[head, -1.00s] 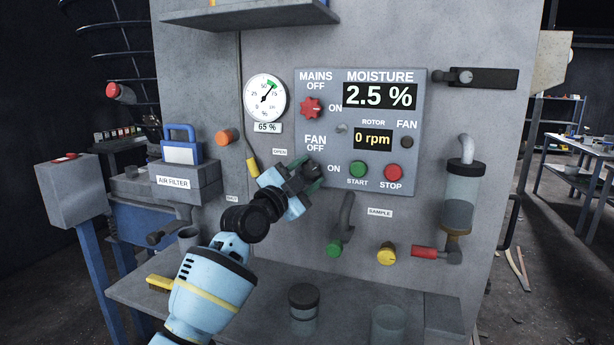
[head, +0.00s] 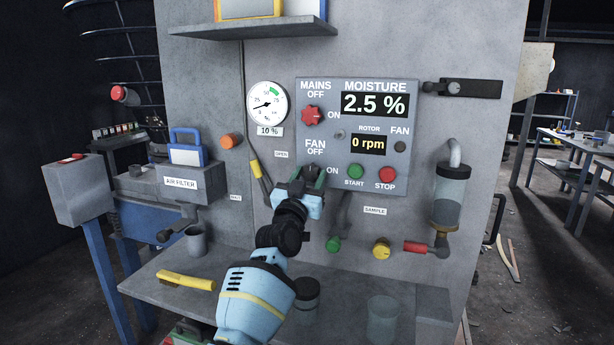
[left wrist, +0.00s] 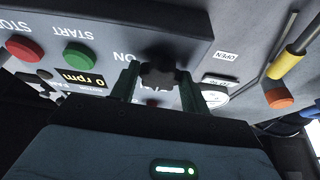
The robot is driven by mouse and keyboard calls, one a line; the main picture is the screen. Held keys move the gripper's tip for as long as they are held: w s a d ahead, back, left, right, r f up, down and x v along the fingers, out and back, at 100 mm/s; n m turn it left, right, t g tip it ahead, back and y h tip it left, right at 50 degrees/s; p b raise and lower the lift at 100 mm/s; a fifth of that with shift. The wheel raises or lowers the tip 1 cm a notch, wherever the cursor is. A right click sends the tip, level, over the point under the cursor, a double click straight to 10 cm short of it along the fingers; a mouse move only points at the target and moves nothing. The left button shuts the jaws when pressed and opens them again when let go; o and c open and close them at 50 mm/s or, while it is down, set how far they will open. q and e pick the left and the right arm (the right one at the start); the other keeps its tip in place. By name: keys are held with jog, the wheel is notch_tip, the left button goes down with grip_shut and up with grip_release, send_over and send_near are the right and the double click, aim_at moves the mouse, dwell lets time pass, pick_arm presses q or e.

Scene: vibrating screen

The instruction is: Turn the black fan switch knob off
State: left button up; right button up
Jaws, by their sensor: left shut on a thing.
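The black fan switch knob (left wrist: 157,74) shows in the left wrist view between the two green fingers of my left gripper (left wrist: 158,92). The fingers are shut on it. In the head view my left gripper (head: 309,178) is at the lower left of the control panel (head: 350,98), beside the FAN OFF and ON labels. It hides the knob there, and I cannot tell which label the knob points to. My right gripper is not in view.
The red mains knob (head: 311,115) is above. The green start button (head: 356,171) and red stop button (head: 387,175) are to the right. The round gauge (head: 267,103) reads 10 %. A shelf (head: 160,275) with a yellow-handled thing (head: 185,281) juts out below.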

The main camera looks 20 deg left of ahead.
pick_arm(q)
jog(key=shift+n+y, duration=0.4)
jog(key=shift+n, duration=0.3)
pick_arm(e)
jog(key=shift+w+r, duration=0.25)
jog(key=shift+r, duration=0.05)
pick_arm(q)
jog(key=o, duration=1)
jog(key=shift+s+f, duration=0.1)
jog(key=shift+v, duration=3.8)
